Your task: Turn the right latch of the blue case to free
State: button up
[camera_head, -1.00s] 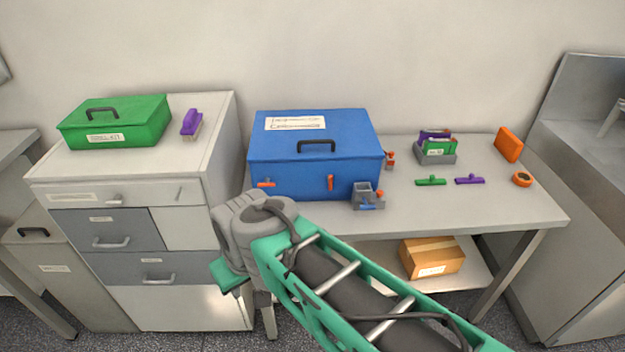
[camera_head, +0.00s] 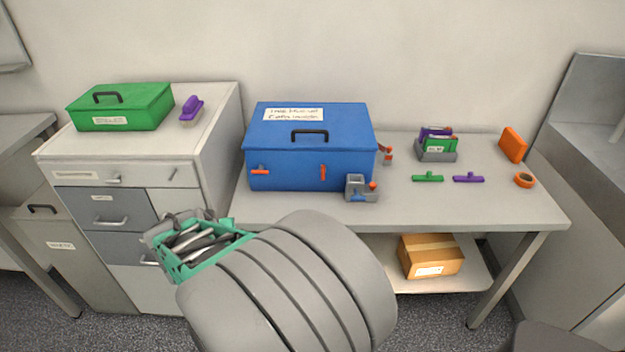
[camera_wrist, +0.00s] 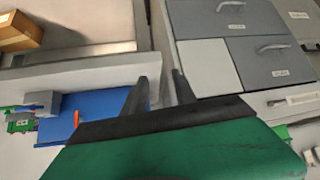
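The blue case (camera_head: 310,165) stands closed on the table, a black handle on its lid. On its front, the left orange latch (camera_head: 260,171) lies level and the right orange latch (camera_head: 323,172) stands upright. In the wrist view, turned nearly upside down, part of the blue case (camera_wrist: 95,103) shows left of the fingers, with one orange latch (camera_wrist: 76,118). My gripper (camera_wrist: 160,88) is open with nothing between its fingers, apart from the case. In the head view my arm is low in front of the drawers and table; the fingers cannot be made out there.
A grey holder (camera_head: 358,190) stands just right of the right latch, at the case's front. A drawer cabinet (camera_head: 70,172) with a green case (camera_head: 120,108) is at left. A cardboard box (camera_head: 430,257) sits on the lower shelf. The table's front right is clear.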

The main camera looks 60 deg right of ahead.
jog(key=s+d+f+m+g+h, duration=0.1)
jog(key=s+d+m+h, duration=0.1)
jog(key=d, duration=0.4)
jog(key=s+d+f+m+h, duration=0.1)
jog(key=s+d+h, duration=0.1)
jog(key=d, duration=0.4)
jog(key=m+h+b, duration=0.2)
jog(key=h, duration=0.5)
send_near(323, 171)
jog(key=p+x, duration=0.3)
jog(key=x, duration=0.5)
jog(key=shift+w+d+r, duration=0.1)
jog(key=shift+d, duration=0.05)
grip_shut()
